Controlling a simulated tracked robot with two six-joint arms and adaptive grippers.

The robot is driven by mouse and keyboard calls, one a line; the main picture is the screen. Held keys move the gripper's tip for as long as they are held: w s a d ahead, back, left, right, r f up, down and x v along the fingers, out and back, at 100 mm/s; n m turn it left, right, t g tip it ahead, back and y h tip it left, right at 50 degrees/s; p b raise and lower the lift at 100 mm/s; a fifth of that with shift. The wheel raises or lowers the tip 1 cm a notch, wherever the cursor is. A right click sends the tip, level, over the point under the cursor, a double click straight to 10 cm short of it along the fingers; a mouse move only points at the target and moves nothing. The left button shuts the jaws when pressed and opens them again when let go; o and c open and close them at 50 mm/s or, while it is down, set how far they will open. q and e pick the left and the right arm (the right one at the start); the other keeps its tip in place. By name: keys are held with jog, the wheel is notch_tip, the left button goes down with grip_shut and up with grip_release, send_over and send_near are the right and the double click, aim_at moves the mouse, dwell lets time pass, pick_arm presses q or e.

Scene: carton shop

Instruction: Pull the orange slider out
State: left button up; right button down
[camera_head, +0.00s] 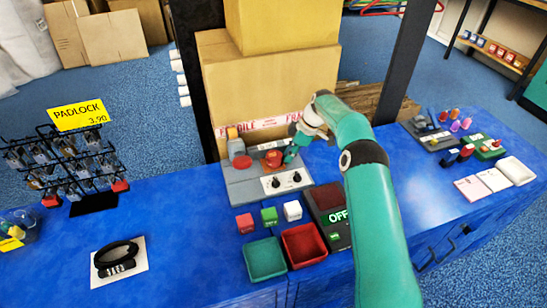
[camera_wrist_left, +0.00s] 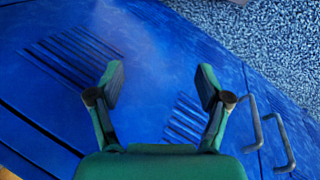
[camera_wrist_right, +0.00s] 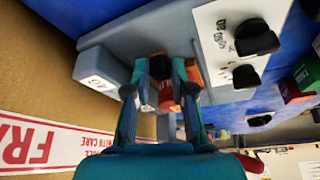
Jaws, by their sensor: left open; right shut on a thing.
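A grey control panel (camera_head: 242,188) stands on the blue counter before the cartons. The red-orange slider (camera_head: 272,158) is at its back right. My right gripper (camera_head: 287,157) reaches it from the right. In the right wrist view my right gripper (camera_wrist_right: 161,85) is shut on the slider (camera_wrist_right: 165,95), whose body shows between the fingers, partly hidden by them. A white label (camera_wrist_right: 97,82) reading 40 is beside it on the grey panel. How far the slider is out cannot be told. My left gripper (camera_wrist_left: 160,90) is open and empty over blue furniture, outside the head view.
A white plate with two black knobs (camera_head: 287,180) is in front of the slider. A red button (camera_head: 242,162) is to its left. Cartons (camera_head: 250,95) stand behind. Small blocks, two trays (camera_head: 265,258) and a padlock rack (camera_head: 75,165) occupy the counter.

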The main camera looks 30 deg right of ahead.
jog(key=shift+d+r, duration=0.1)
jog(key=shift+d, duration=0.25)
jog(key=c, duration=1.2)
grip_release()
jog(key=shift+o, duration=1.1)
jog(key=shift+a, duration=0.1)
jog(key=v, duration=1.1)
jog(key=shift+r, duration=0.4)
jog(key=shift+s, duration=0.1)
